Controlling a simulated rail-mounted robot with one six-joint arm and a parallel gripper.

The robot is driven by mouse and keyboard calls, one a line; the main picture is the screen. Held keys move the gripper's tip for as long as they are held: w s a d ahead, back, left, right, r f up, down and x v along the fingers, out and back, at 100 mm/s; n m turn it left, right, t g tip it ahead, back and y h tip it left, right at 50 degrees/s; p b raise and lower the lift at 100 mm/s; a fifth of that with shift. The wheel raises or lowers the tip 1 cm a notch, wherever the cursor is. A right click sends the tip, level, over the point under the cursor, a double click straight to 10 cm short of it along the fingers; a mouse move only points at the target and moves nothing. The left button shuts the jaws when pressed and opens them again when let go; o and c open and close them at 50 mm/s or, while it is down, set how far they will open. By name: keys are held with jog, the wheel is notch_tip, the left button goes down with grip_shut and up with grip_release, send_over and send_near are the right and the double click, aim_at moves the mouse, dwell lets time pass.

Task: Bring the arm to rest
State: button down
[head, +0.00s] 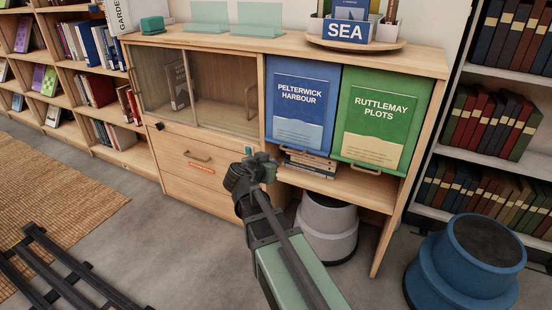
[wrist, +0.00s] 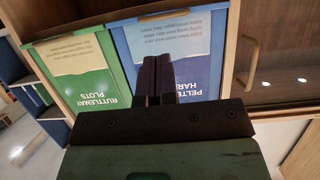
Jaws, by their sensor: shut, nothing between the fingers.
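My arm reaches forward from the bottom of the head view. My gripper (head: 262,160) is in front of the wooden cabinet, near the lower left corner of the blue panel. In the wrist view the two dark fingers of my gripper (wrist: 158,75) are together, with nothing between them. Behind them show the blue panel (wrist: 195,50) and the green panel (wrist: 75,75), upside down in that view. I cannot tell exactly how far the fingers are from the panels.
The cabinet (head: 220,165) has a glass-fronted part (head: 225,90), drawers and an open shelf with books (head: 310,163). A grey stool (head: 328,225) stands below the shelf. A blue stool (head: 465,260) stands at the right. Dark rails (head: 60,270) lie at the lower left.

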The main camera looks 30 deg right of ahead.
jog(key=s+a+f+n+g+y, duration=0.4)
jog(key=s+a+f+n+y, duration=0.15)
jog(key=s+a, duration=0.25)
jog(key=s+a+f+n+g+y, duration=0.4)
jog(key=s+a+f+n+y, duration=0.15)
jog(key=s+a, duration=0.3)
notch_tip(320, 180, up, 39)
jog(key=a+p, duration=0.1)
jog(key=p, duration=3.7)
jog(key=shift+s+f+p, duration=0.15)
jog(key=shift+s+p, duration=0.1)
jog(key=shift+p, duration=0.05)
